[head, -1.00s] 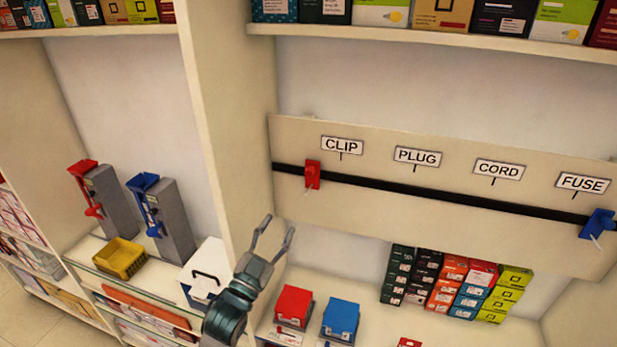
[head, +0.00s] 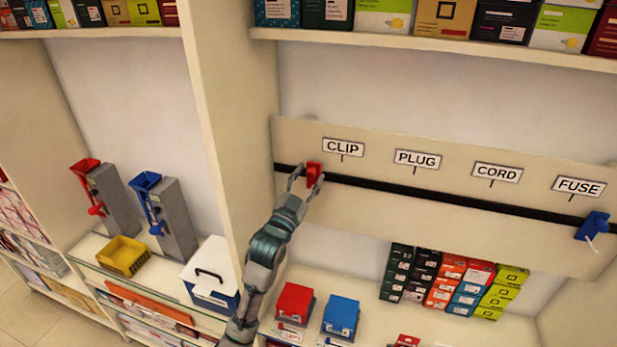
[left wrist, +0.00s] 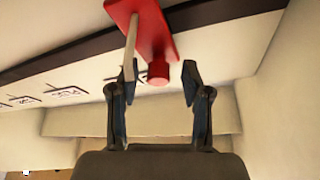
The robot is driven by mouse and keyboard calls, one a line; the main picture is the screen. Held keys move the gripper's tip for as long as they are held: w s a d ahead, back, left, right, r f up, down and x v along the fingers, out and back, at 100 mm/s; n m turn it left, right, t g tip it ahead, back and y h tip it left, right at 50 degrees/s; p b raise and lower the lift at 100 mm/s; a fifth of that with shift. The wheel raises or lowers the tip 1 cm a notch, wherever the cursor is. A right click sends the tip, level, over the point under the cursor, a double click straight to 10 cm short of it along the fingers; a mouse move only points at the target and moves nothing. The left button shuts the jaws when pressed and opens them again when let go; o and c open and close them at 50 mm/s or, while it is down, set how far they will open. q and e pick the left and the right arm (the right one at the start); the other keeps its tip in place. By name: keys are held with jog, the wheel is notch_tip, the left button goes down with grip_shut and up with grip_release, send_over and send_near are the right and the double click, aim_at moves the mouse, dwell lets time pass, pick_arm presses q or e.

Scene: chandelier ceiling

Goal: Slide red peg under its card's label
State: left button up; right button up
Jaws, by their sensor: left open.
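The red peg (head: 314,171) sits on the black rail (head: 420,192) at its left part, a little left of the CLIP label (head: 343,147). My left gripper (head: 306,183) is open, with its fingertips at the red peg. In the left wrist view the red peg (left wrist: 148,35) has a round red knob and a pale rod, and the open left gripper (left wrist: 158,78) has a finger to each side of the knob. I cannot tell whether the fingers touch it. The PLUG label (head: 417,159), CORD label (head: 497,173) and FUSE label (head: 578,187) follow rightward. My right gripper is not in view.
A blue peg (head: 593,226) sits at the rail's right end under FUSE. The rail between the pegs is clear. A red box (head: 294,303), a blue box (head: 341,317) and stacked cartons (head: 455,280) stand below the board. A shelf divider (head: 222,130) stands left.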

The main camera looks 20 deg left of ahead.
pick_arm(q)
jog(key=shift+a, duration=0.15)
jog(key=shift+c, duration=0.2)
jog(key=c, duration=0.4)
jog(key=shift+d, duration=0.25)
grip_shut()
jog(key=d+p, duration=0.1)
jog(key=d, duration=0.2)
jog(key=d+p, duration=0.1)
jog(key=d, duration=0.3)
jog(key=shift+s+d+r, duration=0.15)
jog(key=shift+s+r, duration=0.05)
jog(key=shift+o, duration=2.2)
grip_release()
jog(key=shift+f, duration=0.1)
